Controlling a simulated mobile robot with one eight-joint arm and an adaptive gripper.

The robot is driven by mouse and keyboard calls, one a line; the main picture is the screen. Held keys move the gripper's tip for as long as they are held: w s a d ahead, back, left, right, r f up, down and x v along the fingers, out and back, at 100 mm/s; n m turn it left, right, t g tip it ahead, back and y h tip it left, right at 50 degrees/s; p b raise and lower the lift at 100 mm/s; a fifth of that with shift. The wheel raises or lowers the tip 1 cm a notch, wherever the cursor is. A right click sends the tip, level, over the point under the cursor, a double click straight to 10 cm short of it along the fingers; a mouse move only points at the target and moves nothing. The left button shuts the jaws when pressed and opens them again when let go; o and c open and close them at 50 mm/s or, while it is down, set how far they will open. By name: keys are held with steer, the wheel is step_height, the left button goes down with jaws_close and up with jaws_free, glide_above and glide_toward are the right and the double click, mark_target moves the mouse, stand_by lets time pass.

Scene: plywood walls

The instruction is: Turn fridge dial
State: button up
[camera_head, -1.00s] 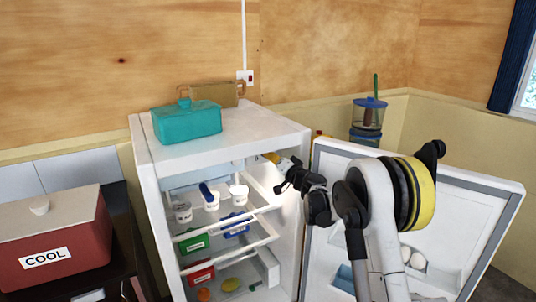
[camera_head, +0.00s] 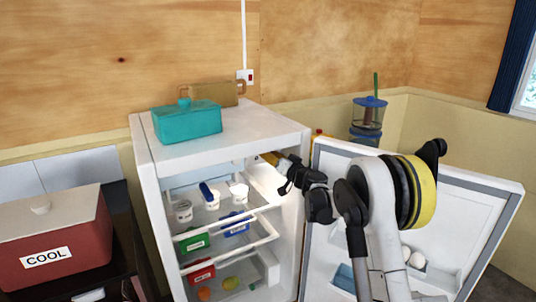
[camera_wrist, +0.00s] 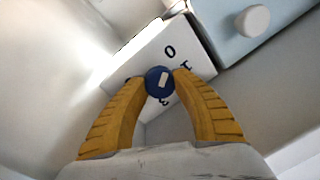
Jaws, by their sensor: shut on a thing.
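The fridge (camera_head: 146,190) stands open, its door (camera_head: 480,215) swung out to the right. In the wrist view, the fridge dial (camera_wrist: 159,80) is a small round blue knob with a light mark, on a white box (camera_wrist: 150,55) with black numbers around it. My gripper (camera_wrist: 159,86) has its two yellow fingers closed on either side of the dial, with the tips touching it. In the head view, my gripper (camera_head: 270,158) reaches into the upper right of the fridge, and the dial cannot be made out there.
Fridge shelves hold several white tubs (camera_head: 184,211), green (camera_head: 195,241) and blue boxes (camera_head: 237,228), and a red box (camera_head: 201,272). A teal container (camera_head: 187,122) stands on top. A pale panel with a round knob (camera_wrist: 253,20) lies beside the dial box.

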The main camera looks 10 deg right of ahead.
steer(key=o, duration=1.2)
steer(key=shift+o, duration=0.2)
steer(key=v, duration=1.2)
steer(key=shift+r, duration=0.1)
